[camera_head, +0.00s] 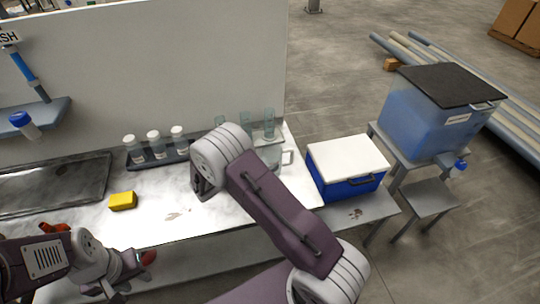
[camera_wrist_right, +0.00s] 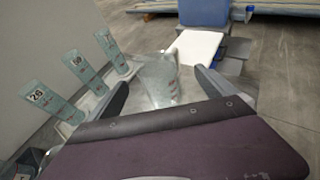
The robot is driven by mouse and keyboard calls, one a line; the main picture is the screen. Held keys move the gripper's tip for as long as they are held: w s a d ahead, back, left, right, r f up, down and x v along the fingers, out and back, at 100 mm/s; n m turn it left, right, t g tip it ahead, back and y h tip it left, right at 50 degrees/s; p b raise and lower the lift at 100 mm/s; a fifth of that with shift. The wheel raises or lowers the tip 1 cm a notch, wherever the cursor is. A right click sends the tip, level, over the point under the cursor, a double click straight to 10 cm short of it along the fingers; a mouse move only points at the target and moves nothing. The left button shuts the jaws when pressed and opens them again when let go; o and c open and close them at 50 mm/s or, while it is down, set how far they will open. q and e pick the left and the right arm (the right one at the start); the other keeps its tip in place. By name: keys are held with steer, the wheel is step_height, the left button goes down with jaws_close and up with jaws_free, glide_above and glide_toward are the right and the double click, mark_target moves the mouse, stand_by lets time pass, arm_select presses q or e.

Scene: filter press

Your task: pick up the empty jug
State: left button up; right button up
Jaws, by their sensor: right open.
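The clear jug (camera_head: 272,157) stands on the pale bench, partly hidden behind my right arm in the head view, with its handle on its right side. In the right wrist view the transparent jug (camera_wrist_right: 160,82) shows between the two dark fingers of my right gripper (camera_wrist_right: 163,80). Those fingers are apart, and I cannot tell whether they touch it. It looks see-through, with small red marks on its side. My left gripper (camera_head: 135,262) is low at the left near the bench's front edge, close to a small red piece; its jaws are unclear.
Graduated cylinders (camera_wrist_right: 76,66) stand in a rack left of the jug. White bottles (camera_head: 154,145) stand in a tray further left. A yellow sponge (camera_head: 123,201) lies on the bench. A blue cooler with white lid (camera_head: 347,158) is close on the right, beyond it a blue tank (camera_head: 425,118).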

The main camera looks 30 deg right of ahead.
mark_target(278, 148)
steer(key=x, duration=0.3)
steer(key=p+x, duration=0.1)
steer(key=x, duration=0.2)
steer(key=p+x, duration=0.1)
steer(key=x, duration=0.2)
steer(key=shift+w+f, duration=0.2)
steer(key=shift+w, duration=0.15)
steer(key=shift+w+d+f, duration=0.15)
steer(key=shift+d, duration=0.05)
steer(key=shift+a, duration=0.15)
steer(key=c, duration=2)
steer(key=shift+r, duration=0.6)
steer(key=s+d+r+b, duration=0.2)
steer(key=s+d+r, duration=0.2)
steer(key=s+r, duration=0.6)
steer(key=shift+s+d, duration=0.35)
steer(key=shift+s, duration=0.1)
